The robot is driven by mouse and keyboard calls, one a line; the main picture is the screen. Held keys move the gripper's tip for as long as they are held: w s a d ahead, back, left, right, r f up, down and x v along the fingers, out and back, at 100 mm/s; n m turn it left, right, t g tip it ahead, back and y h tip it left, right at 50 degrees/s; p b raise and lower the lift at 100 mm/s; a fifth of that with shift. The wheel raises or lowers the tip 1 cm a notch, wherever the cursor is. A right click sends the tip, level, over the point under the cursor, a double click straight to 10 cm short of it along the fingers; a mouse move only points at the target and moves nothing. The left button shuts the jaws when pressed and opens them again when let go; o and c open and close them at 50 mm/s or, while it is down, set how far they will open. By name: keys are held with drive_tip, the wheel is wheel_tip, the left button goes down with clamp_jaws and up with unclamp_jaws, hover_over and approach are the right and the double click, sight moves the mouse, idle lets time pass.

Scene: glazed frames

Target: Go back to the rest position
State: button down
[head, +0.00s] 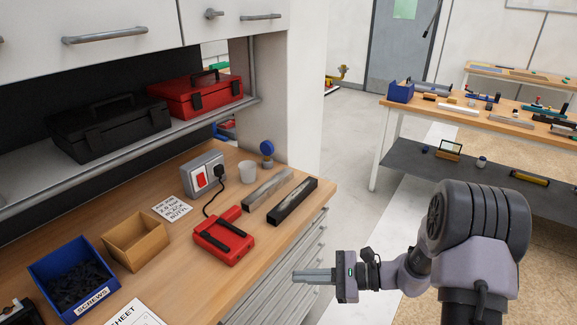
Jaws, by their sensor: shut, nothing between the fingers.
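My gripper (296,275) is in the lower middle of the head view, at the end of my arm, which comes in from the lower right. Its fingers point left and are together, with nothing between them. They show in front of the drawers (285,262) under the wooden workbench (272,226), past the bench's front edge in the picture. I cannot tell the exact gap between the fingers and the drawers.
The bench holds a red device (224,236), two metal bars (292,203), a wooden tray (136,239), a blue screw bin (70,275) and a white cup (248,171). Toolboxes (108,128) stand on the shelf. Another table (480,110) is at the right. Floor between is clear.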

drive_tip(key=s+a+r+n+g+h, duration=0.1)
drive_tip(key=s+r+n+g+h, duration=0.2)
drive_tip(key=s+r+n+h, duration=0.75)
drive_tip(key=s+d+r+n+t+h, duration=0.1)
drive_tip(key=s+d+r+t, duration=0.2)
drive_tip(key=s, duration=0.3)
drive_tip(key=s+d+r+n+t+h, duration=0.1)
drive_tip(key=s+d+r+t, duration=0.1)
drive_tip(key=s, duration=0.4)
wheel_tip(320, 180, up, 2)
drive_tip(key=shift+d+r+t+h, duration=0.1)
drive_tip(key=shift+d+t+h, duration=0.3)
drive_tip(key=shift+d, duration=0.3)
